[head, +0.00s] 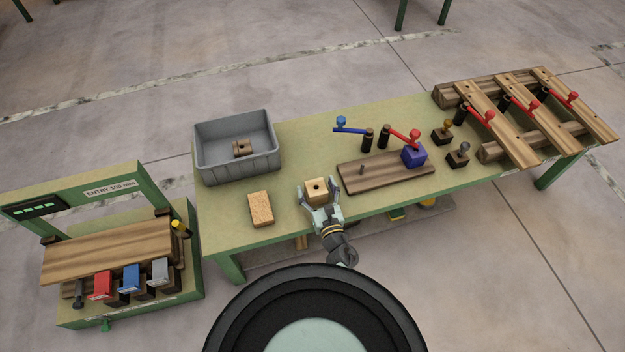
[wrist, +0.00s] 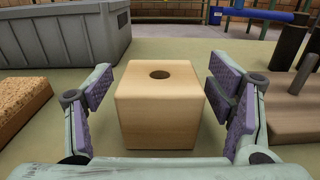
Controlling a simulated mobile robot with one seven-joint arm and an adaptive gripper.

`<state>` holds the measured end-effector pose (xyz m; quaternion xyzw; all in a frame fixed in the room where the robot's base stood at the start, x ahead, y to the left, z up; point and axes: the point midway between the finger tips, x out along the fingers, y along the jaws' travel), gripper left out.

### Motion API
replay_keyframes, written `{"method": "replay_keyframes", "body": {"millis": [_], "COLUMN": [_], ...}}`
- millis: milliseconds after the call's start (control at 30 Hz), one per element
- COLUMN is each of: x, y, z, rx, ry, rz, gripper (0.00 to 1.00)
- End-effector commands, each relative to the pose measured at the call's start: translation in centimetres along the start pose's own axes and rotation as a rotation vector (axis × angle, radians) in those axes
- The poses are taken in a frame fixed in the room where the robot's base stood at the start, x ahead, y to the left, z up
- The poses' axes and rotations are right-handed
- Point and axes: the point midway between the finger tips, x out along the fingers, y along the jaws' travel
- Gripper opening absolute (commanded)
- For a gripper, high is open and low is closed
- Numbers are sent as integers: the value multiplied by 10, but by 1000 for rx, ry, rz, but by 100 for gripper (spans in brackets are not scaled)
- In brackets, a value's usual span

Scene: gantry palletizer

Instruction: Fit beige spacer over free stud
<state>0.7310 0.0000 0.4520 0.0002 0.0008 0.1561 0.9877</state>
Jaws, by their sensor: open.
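The beige spacer (head: 316,190) is a block with a round hole in its top, standing on the green table. In the wrist view the spacer (wrist: 160,104) stands upright between my open fingers, with a gap on each side. My gripper (head: 320,203) is open around it and touches neither side. To its right lies a brown wooden board (head: 376,178). A thin bare stud (head: 361,169) stands up near the board's left end. A blue block (head: 413,154) sits at the board's right end.
A grey bin (head: 236,165) holding a brown part (head: 242,148) stands at the back left. A cork-like block (head: 260,208) lies left of the spacer. Dark posts with blue (head: 352,128) and red (head: 400,135) handles stand behind the board. Small knobbed blocks (head: 458,155) stand to the right.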

Motion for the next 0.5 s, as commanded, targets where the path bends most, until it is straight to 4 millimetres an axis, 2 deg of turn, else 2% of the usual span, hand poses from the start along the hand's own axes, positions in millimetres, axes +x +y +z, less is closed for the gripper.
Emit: {"method": "replay_keyframes", "body": {"millis": [267, 500], "x": [-2, -2], "y": [0, 0], "z": [-1, 0], "rx": [0, -1], "ry": [0, 0], "rz": [1, 1], "gripper": [75, 60]}}
